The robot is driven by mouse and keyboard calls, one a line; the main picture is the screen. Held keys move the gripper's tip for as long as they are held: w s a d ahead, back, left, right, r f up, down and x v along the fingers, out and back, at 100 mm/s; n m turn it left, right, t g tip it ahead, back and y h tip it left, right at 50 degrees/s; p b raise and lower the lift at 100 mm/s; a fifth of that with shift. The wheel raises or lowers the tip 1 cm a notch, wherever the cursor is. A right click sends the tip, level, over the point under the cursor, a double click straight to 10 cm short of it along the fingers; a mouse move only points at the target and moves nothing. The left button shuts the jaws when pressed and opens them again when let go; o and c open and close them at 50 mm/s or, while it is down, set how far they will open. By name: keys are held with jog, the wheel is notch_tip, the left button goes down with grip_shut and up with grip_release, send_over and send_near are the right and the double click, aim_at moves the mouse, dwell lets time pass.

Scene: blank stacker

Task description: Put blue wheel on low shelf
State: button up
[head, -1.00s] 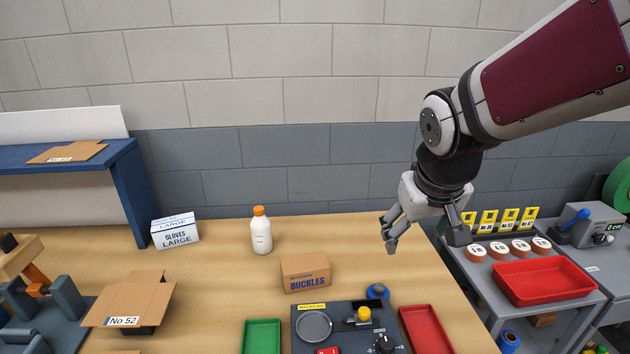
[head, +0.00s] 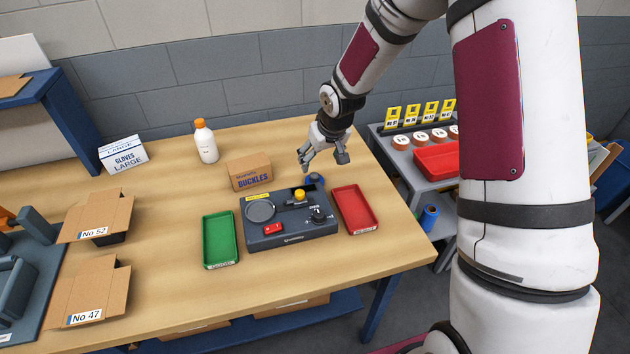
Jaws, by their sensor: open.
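A small blue wheel (head: 315,180) lies on the wooden table behind the right part of the dark grey test device (head: 290,228). It is partly hidden by the device. My gripper (head: 322,161) is open and empty, fingers pointing down, just above and behind the wheel in the head view; I cannot tell the exact gap. A blue low shelf (head: 345,302) runs under the table and carries cardboard boxes. Another blue roll-like thing (head: 428,218) is low down at the grey side cart.
A buckles box (head: 249,172) stands left of the gripper. A red tray (head: 355,209) and a green tray (head: 220,239) flank the device. A white bottle (head: 206,142) stands farther back. The grey cart (head: 404,168) is at right.

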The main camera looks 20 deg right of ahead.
aim_at(314, 175)
jog(key=x, duration=1.1)
jog(key=shift+f, duration=0.1)
jog(key=c, duration=1.4)
jog(key=shift+o, duration=0.2)
